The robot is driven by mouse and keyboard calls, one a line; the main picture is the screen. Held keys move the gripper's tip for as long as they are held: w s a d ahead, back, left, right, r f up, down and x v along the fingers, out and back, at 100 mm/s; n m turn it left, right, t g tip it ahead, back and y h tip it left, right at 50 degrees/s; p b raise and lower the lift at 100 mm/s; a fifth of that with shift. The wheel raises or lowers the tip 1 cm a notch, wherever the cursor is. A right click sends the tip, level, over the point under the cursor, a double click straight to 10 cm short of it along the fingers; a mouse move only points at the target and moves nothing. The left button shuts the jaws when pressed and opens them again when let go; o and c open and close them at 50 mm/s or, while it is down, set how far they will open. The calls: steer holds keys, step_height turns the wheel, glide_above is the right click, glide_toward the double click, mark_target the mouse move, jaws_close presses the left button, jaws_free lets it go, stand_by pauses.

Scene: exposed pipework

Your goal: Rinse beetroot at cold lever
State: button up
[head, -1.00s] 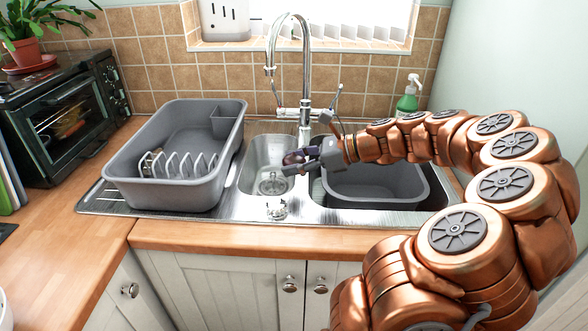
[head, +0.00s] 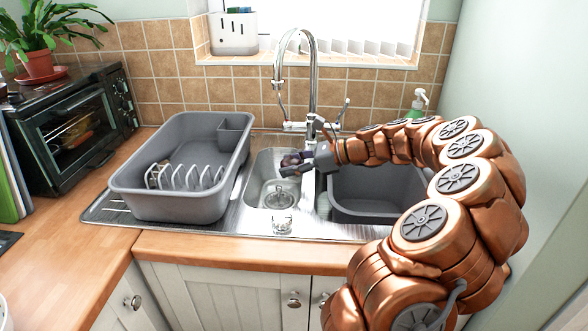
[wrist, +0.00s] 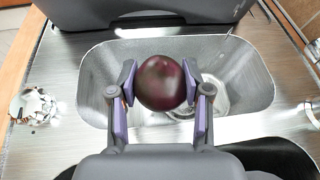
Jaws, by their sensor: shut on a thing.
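The beetroot (wrist: 161,83) is round and dark purple. My gripper (wrist: 158,86) is shut on it, with one purple-padded finger on each side. In the head view my gripper (head: 292,164) holds the beetroot (head: 288,160) over the small steel basin (head: 262,170), above its drain. The chrome tap (head: 313,70) arches up behind the sink, with its spout end to the left, behind the gripper. A lever (head: 343,112) shows at the tap's right side and another slim one at its left (head: 282,112). I cannot tell which is cold. No water stream is visible.
A grey dish rack tub (head: 180,165) stands left of the small basin. A larger basin with a grey tub (head: 375,190) lies to the right. A green soap bottle (head: 416,105) is behind on the right.

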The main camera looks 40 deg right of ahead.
mark_target(287, 159)
steer(key=shift+w+d+f, duration=0.15)
steer(key=shift+w+d, duration=0.05)
steer(key=shift+w, duration=0.45)
steer(key=shift+w+d+f, duration=0.15)
steer(key=shift+w+d, duration=0.05)
steer(key=shift+w, duration=0.45)
steer(key=shift+w+d+r, duration=0.1)
steer(key=shift+w, duration=0.2)
steer(key=shift+w+d+f+p, duration=0.2)
steer(key=shift+w+d+p, duration=0.1)
steer(key=shift+w+p, duration=0.4)
steer(key=shift+w+d+f+p, duration=0.25)
steer(key=shift+w+p, duration=0.2)
steer(key=shift+w, duration=0.35)
steer(key=shift+d+r, duration=0.1)
steer(key=shift+d, duration=0.1)
steer(key=shift+s+d+p, duration=0.2)
steer(key=shift+d+p, duration=0.15)
steer(key=shift+p, duration=0.15)
